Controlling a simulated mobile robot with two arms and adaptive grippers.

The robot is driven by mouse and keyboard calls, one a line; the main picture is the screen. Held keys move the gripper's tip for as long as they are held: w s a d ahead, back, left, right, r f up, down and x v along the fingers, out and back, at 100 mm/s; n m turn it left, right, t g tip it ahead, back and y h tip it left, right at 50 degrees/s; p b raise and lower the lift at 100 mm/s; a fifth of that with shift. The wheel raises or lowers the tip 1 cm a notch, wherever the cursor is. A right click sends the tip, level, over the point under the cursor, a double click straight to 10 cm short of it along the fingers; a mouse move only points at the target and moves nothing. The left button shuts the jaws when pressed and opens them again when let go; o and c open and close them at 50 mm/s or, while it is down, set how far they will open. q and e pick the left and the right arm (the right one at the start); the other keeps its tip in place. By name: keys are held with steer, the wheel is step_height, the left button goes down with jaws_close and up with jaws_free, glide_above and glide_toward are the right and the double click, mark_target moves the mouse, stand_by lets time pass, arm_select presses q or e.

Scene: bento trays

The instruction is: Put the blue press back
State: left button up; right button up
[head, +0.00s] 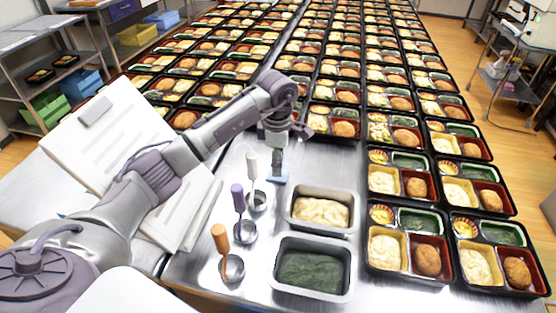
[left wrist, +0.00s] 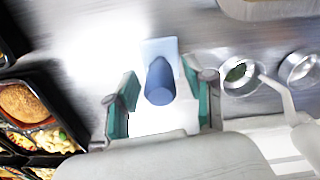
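The blue press (head: 278,178) stands upright on the steel table, with its flat foot down, just behind the tray of pale food. My left gripper (head: 278,138) is directly above it, pointing down. In the left wrist view the press (left wrist: 160,82) shows as a blue round handle over a lighter flat foot. It lies between the two teal-padded fingers of the left gripper (left wrist: 161,92), with a visible gap on each side. The fingers are open. My right gripper is in neither view.
White-, purple- (head: 238,199) and orange-handled (head: 220,238) scoops lie left of two metal trays, one of pale food (head: 346,228), one of greens (head: 345,291). Rows of bento boxes (head: 404,296) fill the right and back. An open binder (head: 70,150) lies left.

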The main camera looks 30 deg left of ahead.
arm_select(q)
steer(key=shift+r, duration=0.15)
step_height(320, 180, up, 12)
steer(key=shift+b, duration=0.45)
stand_by(0.4)
